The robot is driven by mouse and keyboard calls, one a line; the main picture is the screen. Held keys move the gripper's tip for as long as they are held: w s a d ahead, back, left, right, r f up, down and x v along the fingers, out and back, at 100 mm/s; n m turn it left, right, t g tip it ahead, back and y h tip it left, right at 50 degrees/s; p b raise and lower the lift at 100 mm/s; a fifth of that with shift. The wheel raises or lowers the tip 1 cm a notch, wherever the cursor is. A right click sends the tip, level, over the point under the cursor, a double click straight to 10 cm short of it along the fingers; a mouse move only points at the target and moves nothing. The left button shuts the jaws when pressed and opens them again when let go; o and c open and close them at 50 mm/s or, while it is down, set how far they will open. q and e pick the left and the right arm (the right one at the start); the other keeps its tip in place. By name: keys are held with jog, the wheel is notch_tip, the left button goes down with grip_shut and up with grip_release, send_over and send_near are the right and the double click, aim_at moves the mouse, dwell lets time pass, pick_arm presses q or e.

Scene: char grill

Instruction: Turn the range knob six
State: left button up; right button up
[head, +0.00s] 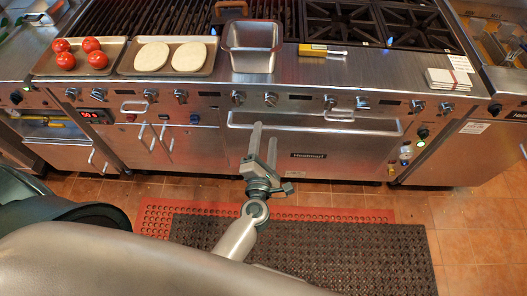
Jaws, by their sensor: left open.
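A row of several silver knobs runs along the front panel of the steel range (215,150). No numbers on them can be read, so I cannot tell for certain which one is range knob six. Two knobs sit near the middle, a left one (238,98) and a right one (270,99). Another pair, one knob (330,101) and its neighbour (362,102), is further right. My left gripper (264,133) is open and empty. In the picture its fingers point up, just below the middle pair and over the oven handle. I see no contact with a knob. My right gripper is not in view.
A long oven handle (315,127) juts out below the knobs. On the counter are a tray of tomatoes (118,43), a tray with two pale rounds (213,42), a metal pan (252,71) and a yellow-handled tool (313,50). Floor mats (330,255) lie in front.

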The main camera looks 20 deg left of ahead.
pick_arm(q)
jog(key=shift+b+v, duration=0.4)
jog(key=shift+v, duration=1.8)
jog(key=s+d+f+m+g+h, duration=0.15)
jog(key=s+f+m, duration=0.35)
jog(key=f, duration=0.6)
jog(key=s+d+f+m+g+h, duration=0.1)
jog(key=s+f+m+g+h, duration=0.2)
jog(key=f+m, duration=0.6)
jog(key=s+d+f+m+g+h, duration=0.15)
jog(key=s+f+m, duration=0.3)
jog(key=f, duration=0.85)
jog(key=s+a+f+m+g, duration=0.3)
jog(key=s+f, duration=0.3)
jog(key=s, duration=0.4)
jog(key=s+a+f+m+g+y, duration=0.1)
jog(key=s+a+f+m+g, duration=0.2)
jog(key=s+a+f, duration=0.3)
jog(key=s+a+f+m+g+y, duration=0.1)
jog(key=s+a+f+m+g, duration=0.3)
jog(key=s, duration=0.9)
notch_tip(320, 180, down, 4)
jog(key=shift+s+a+r+m, duration=0.1)
jog(key=shift+s+a+m, duration=0.3)
jog(key=shift+a+m, duration=0.35)
